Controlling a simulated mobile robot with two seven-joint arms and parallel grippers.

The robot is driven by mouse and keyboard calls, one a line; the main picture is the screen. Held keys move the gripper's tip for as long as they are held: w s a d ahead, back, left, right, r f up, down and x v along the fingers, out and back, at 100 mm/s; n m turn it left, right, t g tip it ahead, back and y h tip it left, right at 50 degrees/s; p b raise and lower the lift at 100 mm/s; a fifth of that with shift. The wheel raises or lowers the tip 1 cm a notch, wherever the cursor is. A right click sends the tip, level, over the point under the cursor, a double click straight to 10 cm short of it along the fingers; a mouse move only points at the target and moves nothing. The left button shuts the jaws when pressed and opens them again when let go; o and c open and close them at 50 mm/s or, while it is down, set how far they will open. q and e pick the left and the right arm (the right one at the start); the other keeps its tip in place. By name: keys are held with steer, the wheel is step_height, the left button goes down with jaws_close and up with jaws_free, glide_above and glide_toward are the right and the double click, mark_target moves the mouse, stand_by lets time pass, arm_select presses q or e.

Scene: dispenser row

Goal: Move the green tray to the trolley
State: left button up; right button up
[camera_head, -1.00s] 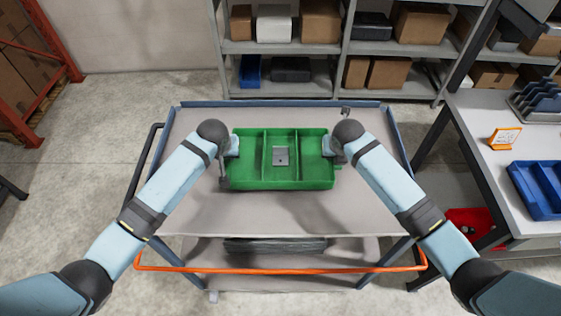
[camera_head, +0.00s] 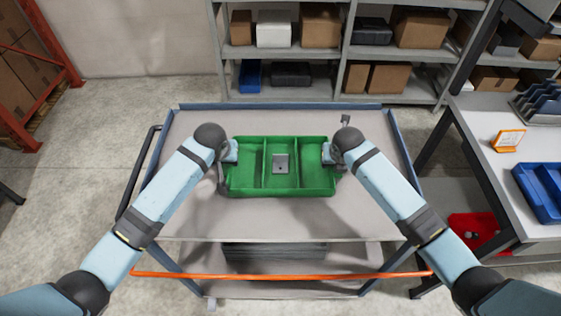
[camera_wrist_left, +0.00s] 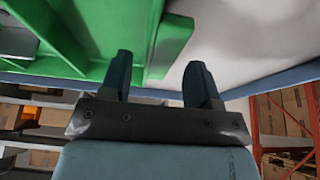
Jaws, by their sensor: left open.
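The green tray (camera_head: 314,193) rests level on the upper deck of the trolley (camera_head: 205,218), near the middle. It has three compartments, and a small grey metal plate with a hole (camera_head: 280,163) lies in the middle one. My left gripper (camera_head: 229,152) is at the tray's left end. In the left wrist view the left gripper's fingers (camera_wrist_left: 160,82) are apart, with the tray's end wall (camera_wrist_left: 167,48) between them. My right gripper (camera_head: 328,154) is at the tray's right end. Its fingers are mostly hidden by the wrist.
Shelves (camera_head: 335,95) with boxes stand behind the trolley. A workbench (camera_head: 500,185) with a blue tray (camera_head: 541,192) is at the right, with a red bin (camera_head: 475,230) below. An orange bar (camera_head: 285,275) crosses the trolley's front. The deck before the tray is clear.

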steer(key=shift+r, duration=0.1)
arm_select(q)
steer(key=v, duration=0.9)
steer(key=shift+s+r, duration=0.15)
steer(key=shift+r, duration=0.15)
arm_select(e)
steer(key=v, duration=1.2)
steer(key=shift+s, duration=0.15)
